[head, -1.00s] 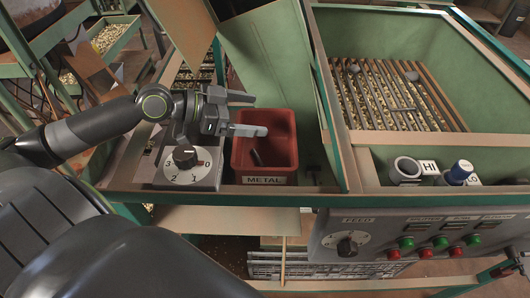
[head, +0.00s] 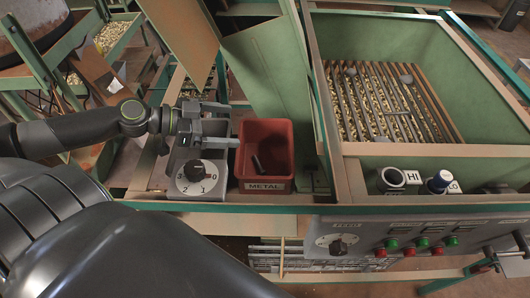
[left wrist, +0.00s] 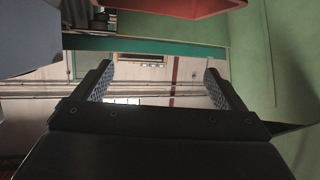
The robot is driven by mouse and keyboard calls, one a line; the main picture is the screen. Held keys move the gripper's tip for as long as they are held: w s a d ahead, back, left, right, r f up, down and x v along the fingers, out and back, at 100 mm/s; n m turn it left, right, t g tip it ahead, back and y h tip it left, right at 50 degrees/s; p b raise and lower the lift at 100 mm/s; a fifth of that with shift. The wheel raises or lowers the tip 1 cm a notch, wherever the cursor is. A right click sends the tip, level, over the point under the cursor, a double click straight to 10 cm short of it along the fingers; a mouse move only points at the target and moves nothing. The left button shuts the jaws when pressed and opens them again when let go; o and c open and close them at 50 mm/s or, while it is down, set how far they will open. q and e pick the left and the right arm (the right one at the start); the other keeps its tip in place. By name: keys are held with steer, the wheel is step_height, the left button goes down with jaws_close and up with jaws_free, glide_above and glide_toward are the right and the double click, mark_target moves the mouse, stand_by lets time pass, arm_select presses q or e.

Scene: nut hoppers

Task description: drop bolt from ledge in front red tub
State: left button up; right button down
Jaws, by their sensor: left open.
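The red tub (head: 283,169), labelled METAL, stands on the ledge in the head view. A dark bolt (head: 257,163) lies inside it, leaning near its left side. My left gripper (head: 229,125) is open and empty, just left of the tub and above the dial box. In the left wrist view the two fingers (left wrist: 158,85) are apart with nothing between them. The tub's red rim (left wrist: 190,12) shows at the top of that view. My right gripper is not in view.
The grey dial box (head: 196,180) stands directly left of the tub. The green hopper (head: 390,50) with a slatted grate is to the right. Two cups (head: 391,180) (head: 439,182) marked HI and LO stand at its front. A control panel (head: 390,240) is below.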

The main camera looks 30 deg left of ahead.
arm_select(q)
steer(key=shift+p+v, duration=2.05)
steer(key=shift+v, duration=0.5)
